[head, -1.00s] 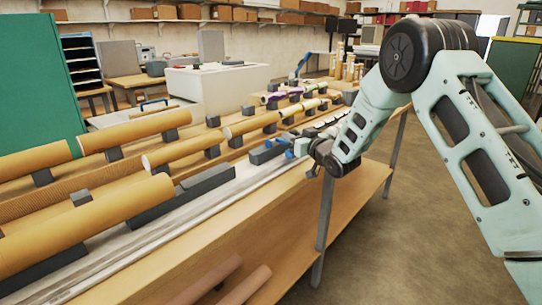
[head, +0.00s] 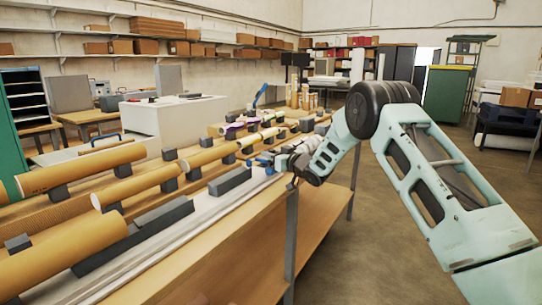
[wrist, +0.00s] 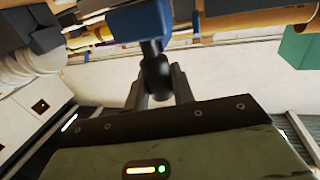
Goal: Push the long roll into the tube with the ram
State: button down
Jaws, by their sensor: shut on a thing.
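My gripper (wrist: 158,88) is shut on the dark rounded knob (wrist: 156,72) under a blue block (wrist: 140,22), which looks like the ram's handle and carriage. In the head view, my gripper (head: 284,168) is at the near edge of the bench, beside the blue part (head: 262,160). A thick tan tube (head: 65,258) lies along the bench at lower left, its near-right end facing my gripper. Dark grey blocks (head: 230,181) stand on the pale rail between them. I cannot single out the long roll for sure; its place along the rail is unclear.
Tan rolls (head: 82,169) rest on dark supports in rows behind the rail. A white cabinet (head: 173,120) stands behind the bench. The bench's lower shelf (head: 314,208) is beneath my arm. Open floor (head: 375,240) lies to the right.

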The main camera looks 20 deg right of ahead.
jog(key=c, duration=1.2)
grip_release()
jog(key=shift+w+d, duration=0.15)
jog(key=shift+d, duration=0.25)
jog(key=shift+c, duration=0.2)
jog(key=shift+a, duration=0.1)
jog(key=b+v, duration=0.2)
jog(key=v, duration=1.5)
jog(key=shift+s, duration=0.2)
